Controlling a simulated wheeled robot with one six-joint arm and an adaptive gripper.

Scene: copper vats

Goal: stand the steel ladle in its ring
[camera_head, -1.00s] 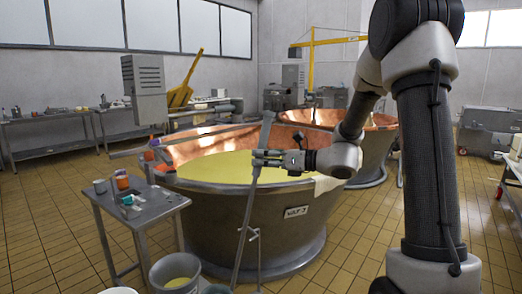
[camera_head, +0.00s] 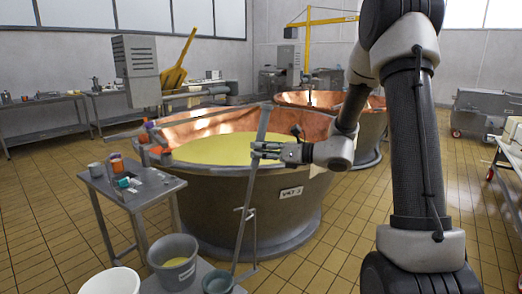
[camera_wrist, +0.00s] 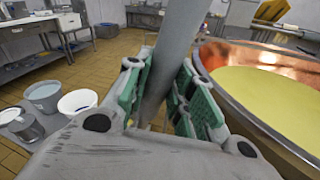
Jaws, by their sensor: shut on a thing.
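The steel ladle (camera_head: 249,185) shows as a long grey handle, nearly upright and leaning to the right at its top. My gripper (camera_head: 264,151) is shut on the handle in its upper part, in front of the vat. In the wrist view the handle (camera_wrist: 172,60) passes between the green-padded fingers of my gripper (camera_wrist: 160,100). A small bracket on a thin post, perhaps the ring (camera_head: 249,213), stands close to the lower handle; I cannot tell whether it is around or beside it. The ladle's lower end is by a small grey vessel, and its bowl is not clear.
A copper-lined vat (camera_head: 291,192) of yellow liquid stands behind the ladle. A grey bucket (camera_head: 174,279), a white bucket (camera_head: 111,282) and the small grey vessel (camera_head: 219,284) stand in front. A steel side table (camera_head: 150,192) is at left. Open tiled floor lies right.

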